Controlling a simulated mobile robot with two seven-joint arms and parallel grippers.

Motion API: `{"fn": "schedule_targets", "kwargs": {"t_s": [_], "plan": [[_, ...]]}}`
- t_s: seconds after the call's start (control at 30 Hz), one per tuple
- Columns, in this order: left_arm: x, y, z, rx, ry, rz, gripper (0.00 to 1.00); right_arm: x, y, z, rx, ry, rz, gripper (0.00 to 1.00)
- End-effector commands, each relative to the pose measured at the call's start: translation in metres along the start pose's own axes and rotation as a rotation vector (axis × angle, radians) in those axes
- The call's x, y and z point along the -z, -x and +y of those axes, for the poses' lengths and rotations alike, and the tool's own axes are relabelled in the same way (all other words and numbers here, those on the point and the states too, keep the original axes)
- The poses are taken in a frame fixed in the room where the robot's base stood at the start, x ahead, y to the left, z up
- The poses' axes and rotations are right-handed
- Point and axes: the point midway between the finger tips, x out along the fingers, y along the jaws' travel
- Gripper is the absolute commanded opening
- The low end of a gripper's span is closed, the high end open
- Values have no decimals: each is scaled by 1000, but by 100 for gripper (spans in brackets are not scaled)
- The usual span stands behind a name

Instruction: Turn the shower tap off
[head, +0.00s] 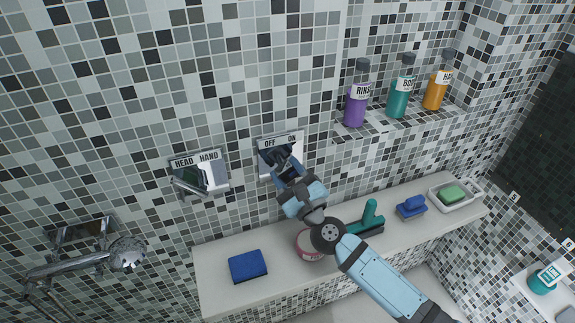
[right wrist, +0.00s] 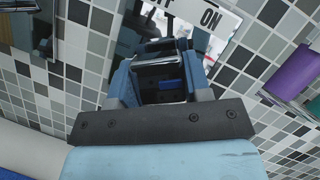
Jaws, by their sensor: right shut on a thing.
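The shower tap has a mirror-like plate (head: 265,160) on the tiled wall, with a white label on top reading OFF at left and ON at right. The label also shows at the top of the right wrist view (right wrist: 209,18), where ON is readable. My right gripper (head: 284,170) is at this plate, coming from the lower right, and its fingers are shut on the tap lever. In the right wrist view a chrome piece of the lever (right wrist: 158,64) shows between the fingers. The fingers hide most of the lever, so I cannot tell its angle. My left gripper is not in view.
A HEAD/HAND plate (head: 198,160) with a lever is to the left. A hand shower (head: 127,252) is lower left. Bottles (head: 357,102) stand on an upper-right shelf.

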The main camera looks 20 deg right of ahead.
Motion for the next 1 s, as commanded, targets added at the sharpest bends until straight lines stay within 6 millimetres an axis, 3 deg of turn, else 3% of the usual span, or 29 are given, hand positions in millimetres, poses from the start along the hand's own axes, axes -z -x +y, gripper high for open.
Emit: {"fn": "schedule_targets", "kwargs": {"t_s": [0.03, 0.6, 1.0], "plan": [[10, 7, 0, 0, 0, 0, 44, -5, -2, -4, -18, 41, 1, 21], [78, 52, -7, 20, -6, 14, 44, -6, -2, -5, -224, 537, 2, 21], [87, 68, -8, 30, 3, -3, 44, -2, -1, -3, -338, 814, 2, 21]]}}
